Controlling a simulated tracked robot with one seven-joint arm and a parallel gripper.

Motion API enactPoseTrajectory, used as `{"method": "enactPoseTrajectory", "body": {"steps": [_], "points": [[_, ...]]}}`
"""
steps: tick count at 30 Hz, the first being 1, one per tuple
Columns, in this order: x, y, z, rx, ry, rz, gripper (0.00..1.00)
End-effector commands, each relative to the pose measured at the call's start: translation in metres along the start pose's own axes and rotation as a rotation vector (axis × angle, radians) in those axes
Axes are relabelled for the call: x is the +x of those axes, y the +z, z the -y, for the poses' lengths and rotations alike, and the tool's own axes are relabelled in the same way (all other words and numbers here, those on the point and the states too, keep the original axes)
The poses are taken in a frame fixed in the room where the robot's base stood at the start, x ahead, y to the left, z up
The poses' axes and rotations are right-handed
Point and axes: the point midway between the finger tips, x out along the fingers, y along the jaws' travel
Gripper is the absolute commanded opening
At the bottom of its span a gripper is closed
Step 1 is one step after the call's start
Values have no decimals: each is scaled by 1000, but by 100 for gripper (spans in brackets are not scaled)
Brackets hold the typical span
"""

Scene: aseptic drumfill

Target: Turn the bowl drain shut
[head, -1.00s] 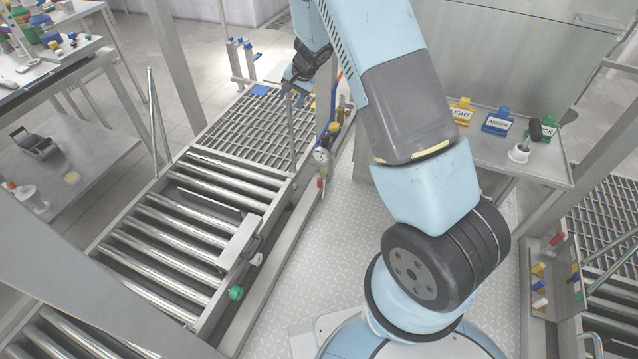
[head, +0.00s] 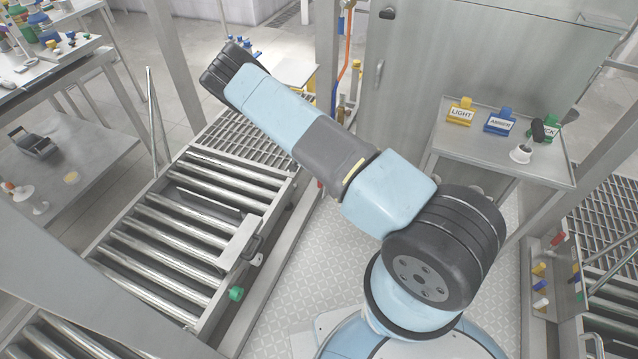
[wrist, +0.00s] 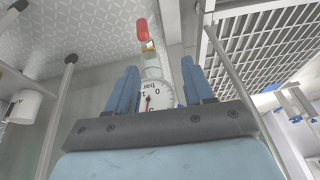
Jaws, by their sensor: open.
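My gripper (wrist: 161,82) shows in the wrist view with its two blue fingers apart and nothing between them. A round white pressure gauge (wrist: 157,98) marked "bar" appears beyond the gap, partly covered by the gripper's body. A short fitting with a red end (wrist: 142,30) appears above the gauge in that view, apart from the fingers. No label tells whether this is the bowl drain. In the head view my arm hides the gauge and the gripper. A green knob (head: 236,293) is on the side of the roller conveyor.
The roller conveyor (head: 204,310) and a grating (head: 214,137) lie left of my arm. A shelf (head: 464,150) at the right holds LIGHT (head: 460,113) and AMBER (head: 499,121) tags. Patterned floor (head: 300,250) is clear between conveyor and my base.

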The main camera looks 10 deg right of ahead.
Motion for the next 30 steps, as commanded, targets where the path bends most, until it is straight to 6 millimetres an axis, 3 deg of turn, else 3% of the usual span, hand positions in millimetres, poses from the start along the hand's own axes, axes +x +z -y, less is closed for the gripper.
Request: {"method": "enactPoseTrajectory", "body": {"steps": [3,8,17,30], "points": [[28,10,-15,-14,37,-26,52],[46,16,-26,-23,61,-48,52],[70,15,-31,-22,67,-53,52],[141,11,-36,-19,66,-51,52]]}}
